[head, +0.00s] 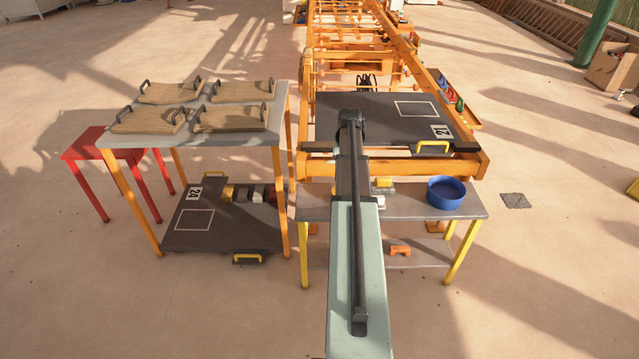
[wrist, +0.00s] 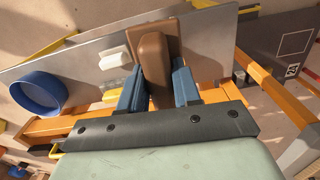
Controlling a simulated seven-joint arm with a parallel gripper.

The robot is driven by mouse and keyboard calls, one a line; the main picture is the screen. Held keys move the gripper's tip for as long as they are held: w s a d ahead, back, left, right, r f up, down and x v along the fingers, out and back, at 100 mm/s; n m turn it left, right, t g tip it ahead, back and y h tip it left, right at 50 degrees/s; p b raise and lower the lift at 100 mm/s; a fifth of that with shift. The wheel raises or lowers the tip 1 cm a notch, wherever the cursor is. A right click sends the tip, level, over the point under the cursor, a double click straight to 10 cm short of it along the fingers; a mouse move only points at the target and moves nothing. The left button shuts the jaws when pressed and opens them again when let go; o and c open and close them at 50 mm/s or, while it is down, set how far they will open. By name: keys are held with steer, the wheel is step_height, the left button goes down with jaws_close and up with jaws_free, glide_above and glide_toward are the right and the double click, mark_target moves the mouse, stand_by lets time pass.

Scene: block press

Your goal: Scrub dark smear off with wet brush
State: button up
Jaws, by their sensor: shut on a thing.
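My gripper (wrist: 158,72) has its two blue fingers shut on a brown block-like thing (wrist: 153,48), seemingly the brush. It is over or beside the grey table (wrist: 210,45); I cannot tell whether the brush touches the top. No bristles show. In the head view my arm hides the gripper and brush. A blue bowl (head: 446,192) stands on the right of the grey table (head: 410,206); it also shows at the left of the wrist view (wrist: 38,93). I cannot make out water in it. I cannot make out a dark smear in either view.
A white block (wrist: 113,57) lies beside the brush, and a yellow block (head: 384,182) lies on the table. Behind it, an orange frame (head: 320,167) carries a dark board (head: 385,122). At left, a taller table (head: 233,136) holds several wooden boards with handles.

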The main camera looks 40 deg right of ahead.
steer(key=w+d, duration=0.3)
steer(key=d, duration=1.1)
steer(key=w+d, duration=0.3)
steer(key=d, duration=1)
steer(key=shift+n, duration=0.3)
steer(key=shift+s+f, duration=0.1)
steer(key=shift+f, duration=3.35)
steer(key=shift+s+d+f, duration=0.3)
steer(key=shift+f, duration=0.2)
steer(key=shift+c, duration=0.4)
steer(key=shift+s+d+f, duration=0.2)
steer(key=shift+s+d, duration=1.95)
steer(key=shift+w+a, duration=2.5)
steer(key=shift+a, duration=0.05)
step_height(320, 180, up, 8)
